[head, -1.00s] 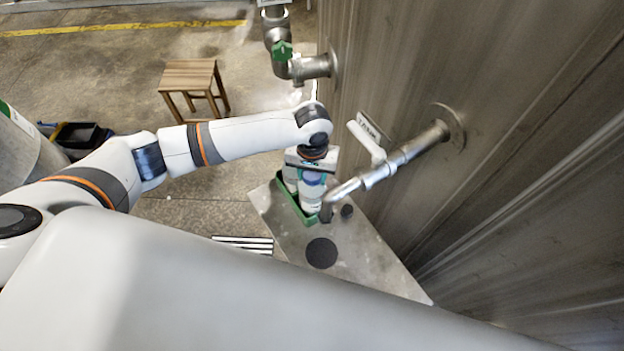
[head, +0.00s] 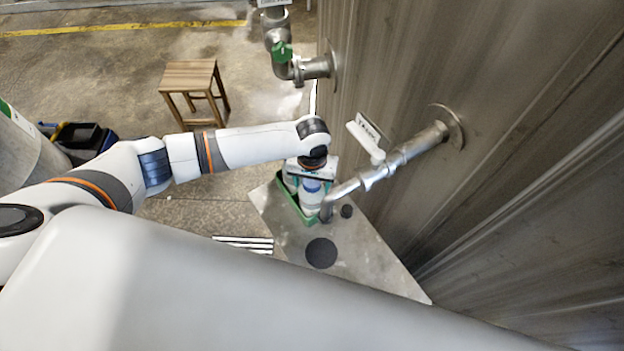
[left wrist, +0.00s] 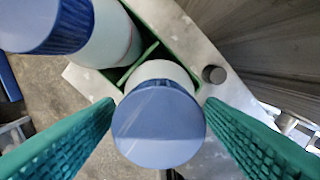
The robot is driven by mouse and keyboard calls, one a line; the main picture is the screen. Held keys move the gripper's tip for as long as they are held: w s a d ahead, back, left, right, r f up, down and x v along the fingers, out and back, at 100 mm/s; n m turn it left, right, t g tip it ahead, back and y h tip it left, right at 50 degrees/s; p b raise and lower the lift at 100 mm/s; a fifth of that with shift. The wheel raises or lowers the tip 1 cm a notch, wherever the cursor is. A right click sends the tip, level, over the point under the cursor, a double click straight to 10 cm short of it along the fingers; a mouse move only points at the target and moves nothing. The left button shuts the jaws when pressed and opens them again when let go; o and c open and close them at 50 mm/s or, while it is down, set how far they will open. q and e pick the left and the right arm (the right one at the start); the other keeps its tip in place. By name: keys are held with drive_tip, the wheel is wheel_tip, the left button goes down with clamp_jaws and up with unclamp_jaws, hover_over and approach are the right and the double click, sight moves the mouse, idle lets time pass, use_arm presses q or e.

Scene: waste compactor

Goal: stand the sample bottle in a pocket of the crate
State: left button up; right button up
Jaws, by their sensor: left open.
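The sample bottle (head: 311,196), white with a blue cap, stands at the near end of the green crate (head: 293,207). In the left wrist view the bottle's cap (left wrist: 158,125) is between my two green fingers, with a gap on each side. My left gripper (head: 311,178) is open, close above and around the bottle's top. A green divider and the crate wall (left wrist: 165,32) show beside the bottle, which appears to be in an end pocket. Its base is hidden. My right gripper is not in view.
Another blue-capped bottle (left wrist: 110,35) stands in the crate beside the first. The crate is on a metal shelf (head: 365,262) with a dark round disc (head: 321,253). A metal pipe with a tap (head: 385,168) sticks out from the wall close to the crate.

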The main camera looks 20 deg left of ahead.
use_arm(q)
drive_tip(key=shift+r, duration=0.15)
wheel_tip(320, 180, up, 12)
drive_tip(key=b, duration=0.2)
